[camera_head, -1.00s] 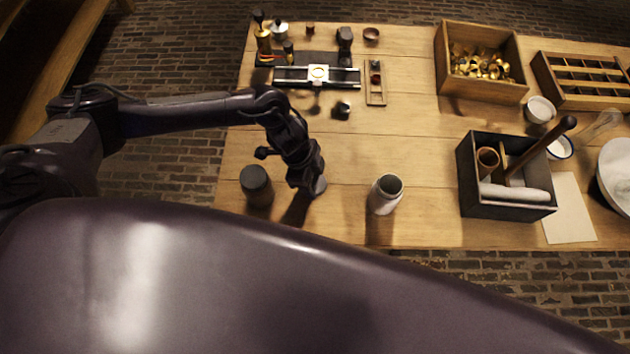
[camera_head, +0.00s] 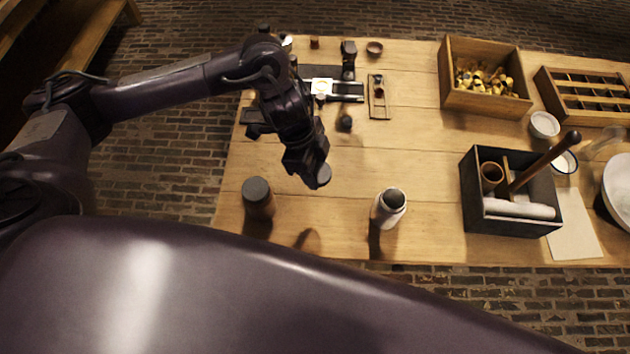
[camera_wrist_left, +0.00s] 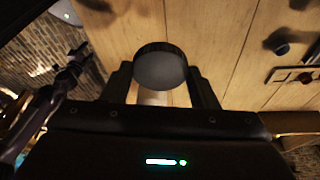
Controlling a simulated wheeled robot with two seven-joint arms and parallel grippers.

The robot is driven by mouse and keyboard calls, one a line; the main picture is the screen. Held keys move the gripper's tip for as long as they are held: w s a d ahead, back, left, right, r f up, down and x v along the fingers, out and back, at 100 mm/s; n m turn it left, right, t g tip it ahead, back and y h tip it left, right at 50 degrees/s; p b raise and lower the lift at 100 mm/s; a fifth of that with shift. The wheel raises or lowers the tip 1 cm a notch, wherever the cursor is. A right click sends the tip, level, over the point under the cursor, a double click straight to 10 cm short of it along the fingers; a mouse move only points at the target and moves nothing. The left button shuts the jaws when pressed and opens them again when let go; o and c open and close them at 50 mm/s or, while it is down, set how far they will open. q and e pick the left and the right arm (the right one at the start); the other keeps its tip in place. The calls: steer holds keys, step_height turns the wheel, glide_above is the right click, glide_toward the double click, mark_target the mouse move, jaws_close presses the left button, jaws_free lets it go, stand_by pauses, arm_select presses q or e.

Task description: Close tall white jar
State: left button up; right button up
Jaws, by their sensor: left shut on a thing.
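The tall white jar (camera_head: 386,211) stands upright on the table in the head view, its round mouth open at the top. My left gripper (camera_head: 318,181) is raised above the table to the left of the jar, apart from it. It is shut on a grey round lid (camera_head: 324,174), which also shows between the fingers in the left wrist view (camera_wrist_left: 160,68). A second jar (camera_head: 258,200), brownish with a dark lid on it, stands to the left. My right gripper is not in view.
A black caddy (camera_head: 480,217) with a wooden-handled tool stands to the right. A wooden box (camera_head: 462,99) of brass pieces and a divided tray (camera_head: 560,100) are at the back right. The table between the jar and the caddy is clear.

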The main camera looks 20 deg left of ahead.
mark_target(315, 171)
arm_select(q)
step_height(315, 171, up, 6)
steer(key=shift+r+p, duration=0.4)
steer(key=shift+r, duration=0.3)
